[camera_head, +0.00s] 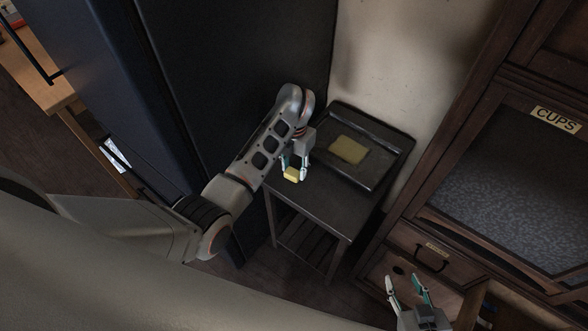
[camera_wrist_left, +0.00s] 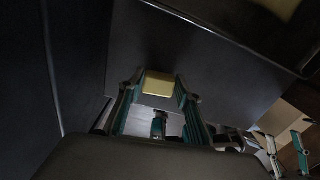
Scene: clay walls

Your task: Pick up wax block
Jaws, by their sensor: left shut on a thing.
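A small yellow wax block (camera_head: 292,175) is between the fingertips of my left gripper (camera_head: 294,170), which is shut on it. The block also shows between the fingers in the left wrist view (camera_wrist_left: 158,84). The gripper is over the near left part of a small dark table (camera_head: 318,205); I cannot tell whether the block touches the tabletop. My right gripper (camera_head: 408,284) is open and empty at the lower right, in front of a wooden cabinet drawer.
A dark tray (camera_head: 366,181) on the table holds a flat yellowish slab (camera_head: 348,150). A tall dark cabinet (camera_head: 235,60) stands behind my left arm. A wooden cabinet (camera_head: 480,170) labelled "CUPS" is at the right. The table's front part is clear.

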